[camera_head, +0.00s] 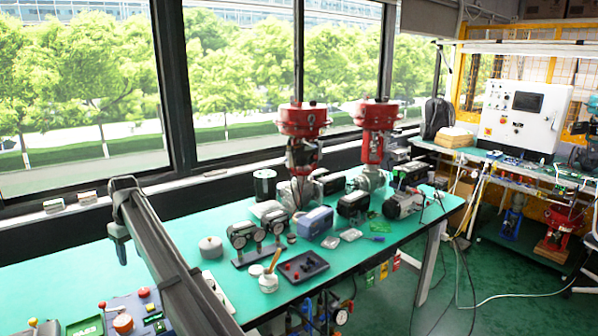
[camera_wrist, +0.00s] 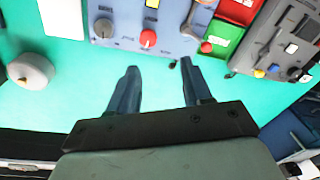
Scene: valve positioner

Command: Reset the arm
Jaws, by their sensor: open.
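My gripper (camera_wrist: 160,68) shows in the wrist view with its two blue-grey fingers spread apart and nothing between them. It hangs above the bare green tabletop (camera_wrist: 75,100). A blue-grey control panel (camera_wrist: 122,30) with a red knob (camera_wrist: 148,37) lies beyond the fingertips, at the top of that view. In the head view my dark arm rises from the bottom edge toward the left, with the gripper end (camera_head: 121,252) pointing down over the table. The arm hides part of the table behind it.
A grey round weight (camera_wrist: 30,70) sits left of the fingers. A green tray (camera_wrist: 224,40) and a dark device (camera_wrist: 275,45) are at right. In the head view, red-topped valves (camera_head: 303,120), gauges (camera_head: 258,236) and boxes crowd the table's middle and back. The table's left is clearer.

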